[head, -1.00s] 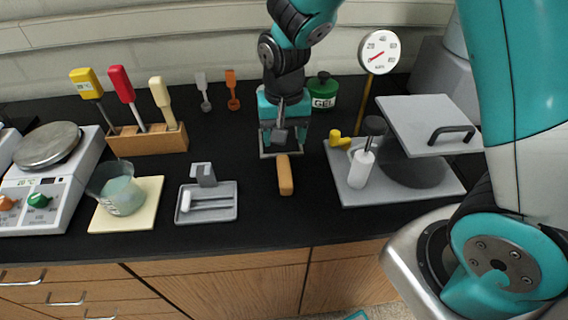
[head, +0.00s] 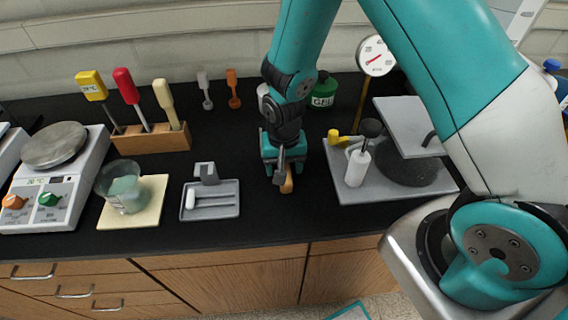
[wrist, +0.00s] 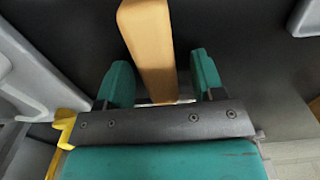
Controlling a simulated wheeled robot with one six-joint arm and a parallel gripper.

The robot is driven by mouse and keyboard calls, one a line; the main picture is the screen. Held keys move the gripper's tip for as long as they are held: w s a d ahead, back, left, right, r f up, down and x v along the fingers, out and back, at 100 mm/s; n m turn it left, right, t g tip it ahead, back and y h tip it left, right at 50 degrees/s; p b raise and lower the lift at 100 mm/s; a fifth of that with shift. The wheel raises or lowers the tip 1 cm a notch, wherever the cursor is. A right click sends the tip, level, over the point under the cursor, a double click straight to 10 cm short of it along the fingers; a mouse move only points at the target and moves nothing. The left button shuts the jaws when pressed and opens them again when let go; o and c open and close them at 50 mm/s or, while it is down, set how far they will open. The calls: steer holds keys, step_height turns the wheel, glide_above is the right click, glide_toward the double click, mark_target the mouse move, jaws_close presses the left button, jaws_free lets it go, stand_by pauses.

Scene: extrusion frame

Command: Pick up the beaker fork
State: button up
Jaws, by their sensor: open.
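The beaker fork (head: 288,184) lies on the black bench top, and only part of its tan handle shows in the head view. My gripper (head: 284,168) is low over it and hides the rest. In the wrist view the tan handle (wrist: 148,45) runs between the two teal fingers of my gripper (wrist: 162,80). The fingers are open, with a visible gap on each side of the handle. The fork's far end is hidden.
A grey tray (head: 228,211) lies left of my gripper. A grey base plate (head: 352,193) with a white bottle (head: 358,168) stands close on the right. A green gel jar (head: 323,90) is behind. A beaker (head: 124,190) stands on a cream pad further left.

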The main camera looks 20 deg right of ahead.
steer(key=c, duration=1.1)
